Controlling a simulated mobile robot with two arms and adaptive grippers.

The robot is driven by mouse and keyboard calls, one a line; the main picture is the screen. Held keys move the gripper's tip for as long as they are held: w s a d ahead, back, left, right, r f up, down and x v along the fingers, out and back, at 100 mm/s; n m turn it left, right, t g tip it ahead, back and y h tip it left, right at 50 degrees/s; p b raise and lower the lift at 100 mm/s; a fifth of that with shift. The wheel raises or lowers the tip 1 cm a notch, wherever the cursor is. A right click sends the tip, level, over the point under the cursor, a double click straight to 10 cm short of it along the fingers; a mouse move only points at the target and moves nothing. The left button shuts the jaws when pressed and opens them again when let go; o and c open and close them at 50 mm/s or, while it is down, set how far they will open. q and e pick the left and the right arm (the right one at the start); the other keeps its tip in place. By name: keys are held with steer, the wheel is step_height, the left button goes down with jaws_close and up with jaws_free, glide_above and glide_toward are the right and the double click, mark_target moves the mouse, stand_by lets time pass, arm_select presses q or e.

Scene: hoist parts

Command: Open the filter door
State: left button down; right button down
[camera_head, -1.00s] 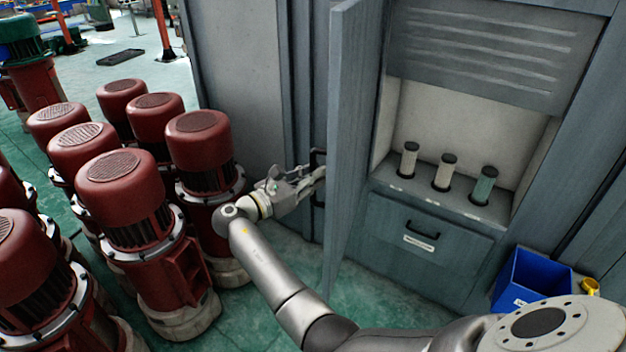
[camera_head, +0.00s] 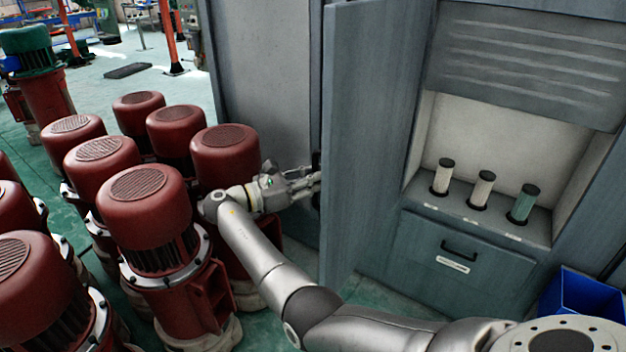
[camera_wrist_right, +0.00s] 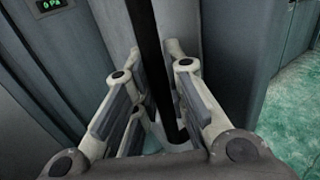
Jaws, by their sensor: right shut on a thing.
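The grey filter door (camera_head: 365,140) stands swung out from its cabinet, seen from its inner side and edge in the head view. Behind it the compartment is exposed, with two pale filters (camera_head: 482,188) (camera_head: 442,177) and one green filter (camera_head: 523,203) upright on a shelf. My right gripper (camera_head: 312,180) is at the door's outer face. In the right wrist view its fingers (camera_wrist_right: 165,95) are shut around the black door handle (camera_wrist_right: 152,50). The door partly hides the fingertips in the head view. My left gripper is out of view.
Several red motors (camera_head: 150,205) stand on the green floor close beside my right arm, left of the door. A drawer (camera_head: 465,262) is shut below the filters. A blue bin (camera_head: 585,292) is at the lower right. Some bare floor shows under the door.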

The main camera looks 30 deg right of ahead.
steer(key=c, duration=1.5)
jaws_free()
steer(key=shift+d, duration=0.15)
steer(key=shift+o, duration=0.2)
steer(key=w+a, duration=0.1)
steer(key=a, duration=1.1)
steer(key=shift+w, duration=0.15)
